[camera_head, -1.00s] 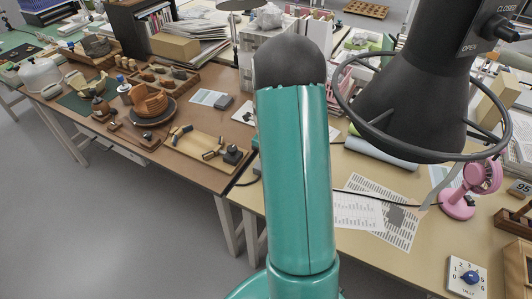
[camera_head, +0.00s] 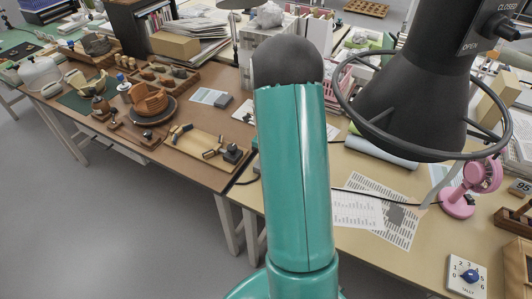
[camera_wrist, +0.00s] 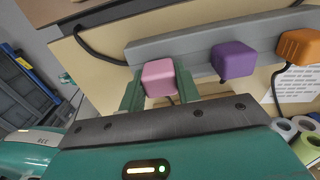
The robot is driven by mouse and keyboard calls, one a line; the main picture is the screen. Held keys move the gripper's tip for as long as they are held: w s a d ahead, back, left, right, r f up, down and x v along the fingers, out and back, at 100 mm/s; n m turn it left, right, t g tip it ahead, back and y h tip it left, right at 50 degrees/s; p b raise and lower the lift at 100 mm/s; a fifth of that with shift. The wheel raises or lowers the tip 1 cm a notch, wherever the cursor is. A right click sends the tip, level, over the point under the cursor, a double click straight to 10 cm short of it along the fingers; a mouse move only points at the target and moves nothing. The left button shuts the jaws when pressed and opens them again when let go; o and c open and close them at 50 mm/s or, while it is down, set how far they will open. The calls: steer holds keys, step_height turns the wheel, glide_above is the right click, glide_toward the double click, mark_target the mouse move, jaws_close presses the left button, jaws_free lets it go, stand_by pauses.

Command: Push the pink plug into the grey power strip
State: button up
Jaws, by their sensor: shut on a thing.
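In the wrist view, the pink plug (camera_wrist: 158,80) sits between the two green fingers of my gripper (camera_wrist: 157,72), which is shut on it. The grey power strip (camera_wrist: 195,43) runs across the top of the view, right behind the pink plug. The pink plug is at the strip's left end; whether its prongs are in a socket is hidden. A purple plug (camera_wrist: 233,60) and an orange plug (camera_wrist: 300,46) sit on the strip further right. In the head view my arm hides the gripper, and I see neither the pink plug nor the strip.
Dark cords run from the strip's left end and beside the orange plug. A pink fan (camera_head: 470,187), printed sheets (camera_head: 375,208) and a tally box (camera_head: 466,275) lie on the right table. A table (camera_head: 200,165) with pottery stands left. Grey floor is clear at lower left.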

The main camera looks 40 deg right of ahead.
steer(key=shift+f, duration=0.45)
stand_by(0.3)
steer(key=o, duration=1.5)
steer(key=shift+c, duration=0.2)
steer(key=shift+r, duration=0.15)
steer(key=shift+r, duration=3.9)
